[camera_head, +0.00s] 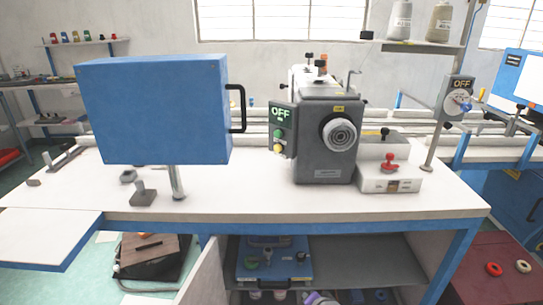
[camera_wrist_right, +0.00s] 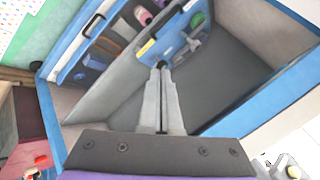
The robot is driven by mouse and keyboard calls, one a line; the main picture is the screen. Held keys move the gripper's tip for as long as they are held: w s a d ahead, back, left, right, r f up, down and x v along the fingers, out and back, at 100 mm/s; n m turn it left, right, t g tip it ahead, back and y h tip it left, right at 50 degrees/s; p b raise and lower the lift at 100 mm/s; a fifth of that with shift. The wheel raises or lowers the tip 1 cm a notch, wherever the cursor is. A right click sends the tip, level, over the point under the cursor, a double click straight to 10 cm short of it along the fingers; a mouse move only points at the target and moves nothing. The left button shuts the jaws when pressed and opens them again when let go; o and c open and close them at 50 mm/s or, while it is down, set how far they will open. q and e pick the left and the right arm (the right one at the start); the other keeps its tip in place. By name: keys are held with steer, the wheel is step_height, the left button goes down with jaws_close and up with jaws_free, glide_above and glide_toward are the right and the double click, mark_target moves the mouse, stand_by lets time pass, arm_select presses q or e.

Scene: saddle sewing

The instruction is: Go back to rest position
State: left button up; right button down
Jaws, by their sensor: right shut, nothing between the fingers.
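My right gripper (camera_wrist_right: 161,68) is shut and empty in the right wrist view, its two grey fingers together. They point into the open shelf space under the table, toward a blue case (camera_wrist_right: 180,35) lying there. My left gripper is not in view.
A white worktable (camera_head: 240,205) with a blue frame carries a grey sewing machine (camera_head: 325,150), a blue box (camera_head: 153,110) on a post, and a small control box with a red knob (camera_head: 390,185). A dark red surface (camera_head: 495,255) with rolls stands at the lower right.

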steer(key=s+d+n+g+h, duration=0.15)
steer(key=s+d+n, duration=0.25)
steer(key=s, duration=0.9)
steer(key=s+d+n+g, duration=0.3)
steer(key=s+d+n, duration=0.15)
steer(key=s, duration=0.85)
arm_select(q)
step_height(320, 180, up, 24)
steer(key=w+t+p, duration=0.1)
steer(key=p, duration=2)
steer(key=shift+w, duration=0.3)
arm_select(e)
step_height(320, 180, up, 24)
steer(key=w+t, duration=0.1)
steer(key=shift+a, duration=0.4)
